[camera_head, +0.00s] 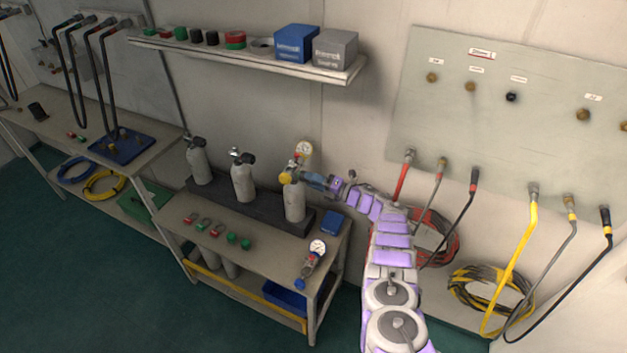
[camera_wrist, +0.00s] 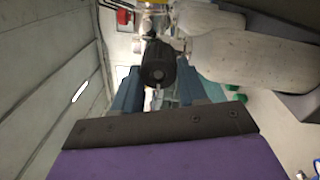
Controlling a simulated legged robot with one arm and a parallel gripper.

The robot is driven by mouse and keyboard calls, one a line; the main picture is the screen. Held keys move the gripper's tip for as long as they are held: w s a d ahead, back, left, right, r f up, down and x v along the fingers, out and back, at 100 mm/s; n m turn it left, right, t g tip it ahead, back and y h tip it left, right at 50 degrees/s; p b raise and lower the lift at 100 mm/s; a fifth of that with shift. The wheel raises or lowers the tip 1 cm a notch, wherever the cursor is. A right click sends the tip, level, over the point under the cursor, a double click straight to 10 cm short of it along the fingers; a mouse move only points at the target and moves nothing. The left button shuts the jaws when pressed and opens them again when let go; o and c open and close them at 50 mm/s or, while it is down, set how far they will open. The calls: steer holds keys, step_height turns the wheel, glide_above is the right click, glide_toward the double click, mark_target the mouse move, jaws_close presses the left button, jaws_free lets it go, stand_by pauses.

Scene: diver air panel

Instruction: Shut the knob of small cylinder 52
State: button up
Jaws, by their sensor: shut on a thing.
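Three small grey cylinders stand upright in a dark rack on the bench: the left (camera_head: 199,166), the middle (camera_head: 243,184) and the right (camera_head: 295,203). No number is readable, so I cannot tell which is 52 by label. My gripper (camera_head: 306,179) is at the valve of the right cylinder, which bears a brass fitting (camera_head: 287,177) and a round gauge (camera_head: 303,149). In the wrist view, a black knob (camera_wrist: 158,64) sits between my blue-grey fingers, which are shut on it. Pale cylinder bodies (camera_wrist: 250,58) lie to its right. The fingertip contact is partly hidden.
A loose gauge regulator (camera_head: 314,255) and a blue box (camera_head: 334,222) lie on the bench at the right. Red and green caps (camera_head: 217,230) lie at its front. A shelf (camera_head: 300,70) runs above. Hoses hang from the wall panel (camera_head: 500,115) at the right.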

steer(key=m+b, duration=0.1)
steer(key=m, duration=0.6)
steer(key=m+b, duration=0.2)
steer(key=m, duration=0.6)
steer(key=shift+s+d+f+t+h, duration=0.1)
steer(key=shift+s+f+t+h, duration=0.05)
steer(key=shift+t+h, duration=0.2)
steer(key=m+b, duration=0.1)
steer(key=m, duration=0.8)
steer(key=shift+b, duration=0.4)
steer(key=m, duration=0.4)
steer(key=shift+m, duration=0.4)
steer(key=m, duration=0.8)
steer(key=shift+w+m+b, duration=0.2)
steer(key=shift+m+b, duration=0.15)
steer(key=shift+m, duration=0.05)
